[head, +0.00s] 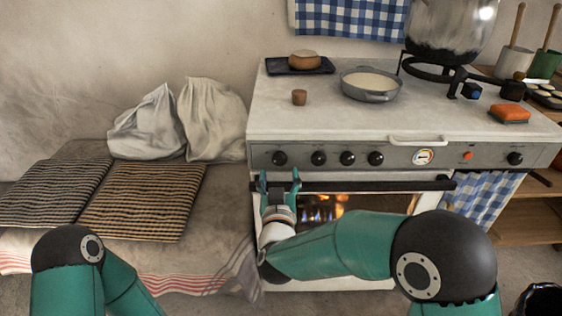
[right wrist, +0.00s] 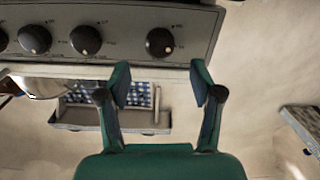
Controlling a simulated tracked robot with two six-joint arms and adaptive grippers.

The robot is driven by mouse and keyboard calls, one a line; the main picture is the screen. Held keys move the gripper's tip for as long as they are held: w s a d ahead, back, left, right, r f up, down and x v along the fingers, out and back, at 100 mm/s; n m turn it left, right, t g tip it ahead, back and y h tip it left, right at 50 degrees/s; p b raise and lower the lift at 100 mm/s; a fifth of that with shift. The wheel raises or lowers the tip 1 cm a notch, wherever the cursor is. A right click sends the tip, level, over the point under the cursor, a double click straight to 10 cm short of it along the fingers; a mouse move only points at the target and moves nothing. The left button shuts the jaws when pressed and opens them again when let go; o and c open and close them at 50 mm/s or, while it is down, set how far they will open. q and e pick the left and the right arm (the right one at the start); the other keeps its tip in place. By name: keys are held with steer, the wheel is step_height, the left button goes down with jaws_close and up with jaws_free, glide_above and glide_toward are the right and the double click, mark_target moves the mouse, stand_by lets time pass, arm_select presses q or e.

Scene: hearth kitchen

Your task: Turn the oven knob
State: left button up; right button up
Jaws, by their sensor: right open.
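The white oven (head: 350,120) has a grey front panel with a row of black knobs. The leftmost oven knob (head: 280,158) is just beyond my right gripper (head: 280,178), whose two green fingers stand apart with nothing between them. In the right wrist view, that knob (right wrist: 159,42) lies centred past the open fingertips (right wrist: 160,78), with a gap between. Other knobs (head: 347,158) sit to its right in the head view. My left gripper is out of view; only part of its arm shows at lower left.
The dark oven door handle (head: 390,186) runs just under the panel, close to my right gripper. A bench with striped cushions (head: 140,200) is at left.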

mark_target(279, 161)
steer(key=w, duration=0.6)
steer(key=shift+w, duration=0.2)
